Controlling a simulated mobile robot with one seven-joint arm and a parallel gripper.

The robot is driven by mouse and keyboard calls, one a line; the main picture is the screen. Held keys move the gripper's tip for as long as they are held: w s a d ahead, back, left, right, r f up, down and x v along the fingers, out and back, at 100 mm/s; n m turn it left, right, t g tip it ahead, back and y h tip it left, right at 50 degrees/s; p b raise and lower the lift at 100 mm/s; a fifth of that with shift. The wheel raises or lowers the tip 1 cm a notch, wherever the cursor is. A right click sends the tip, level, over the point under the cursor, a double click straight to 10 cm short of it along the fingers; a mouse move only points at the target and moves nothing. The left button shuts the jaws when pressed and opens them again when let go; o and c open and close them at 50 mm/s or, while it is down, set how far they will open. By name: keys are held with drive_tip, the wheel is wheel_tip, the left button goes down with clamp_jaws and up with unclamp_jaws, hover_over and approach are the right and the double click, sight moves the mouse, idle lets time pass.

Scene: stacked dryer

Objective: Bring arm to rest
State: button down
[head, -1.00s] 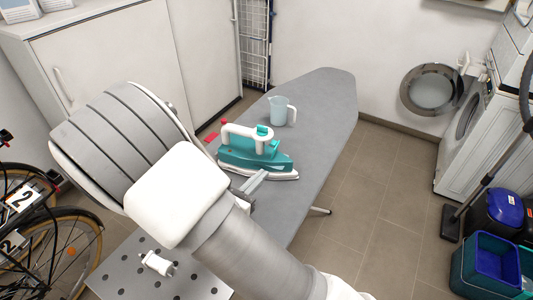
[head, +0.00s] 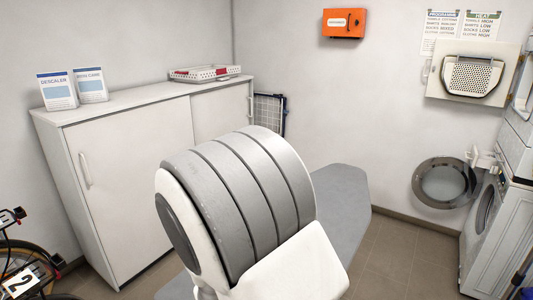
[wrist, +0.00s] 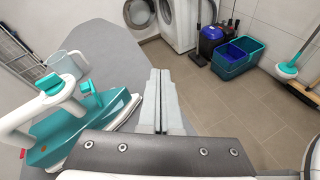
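My gripper (wrist: 160,75) points out ahead in the wrist view, its two grey fingers side by side and touching, with nothing between them. The teal and white iron (wrist: 107,115) is close on the left of the fingers, apart from them. A clear jug (wrist: 68,66) stands behind the iron on the grey ironing board (wrist: 95,45). In the head view my arm fills the lower middle and covers part of the ironing board (head: 342,200). The gripper, iron and jug do not show there.
A white cabinet (head: 125,150) stands at the left. The open round dryer door (head: 447,183) and machines are at the right. Blue and green tubs (wrist: 240,55) and a mop (wrist: 288,70) stand on the tiled floor. A bicycle (head: 25,280) is at the lower left.

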drive_tip(key=s+d+r+m+g+y, duration=0.3)
drive_tip(key=s+d+r+m+y, duration=0.15)
drive_tip(key=s+m, duration=0.3)
drive_tip(key=s+d+r+m+g+y, duration=0.3)
drive_tip(key=s+r+m, duration=0.25)
drive_tip(key=m, duration=0.35)
drive_tip(key=s+a+r+m+t+y+p, duration=0.1)
drive_tip(key=s+a+r+m+t+y, duration=0.1)
drive_tip(key=s+r+m+t+y, duration=0.1)
wheel_tip(320, 180, up, 4)
drive_tip(key=shift+s+a+f+m+y, duration=0.2)
drive_tip(key=shift+s+m+y, duration=0.2)
drive_tip(key=shift+m, duration=0.75)
drive_tip(key=shift+a, duration=0.1)
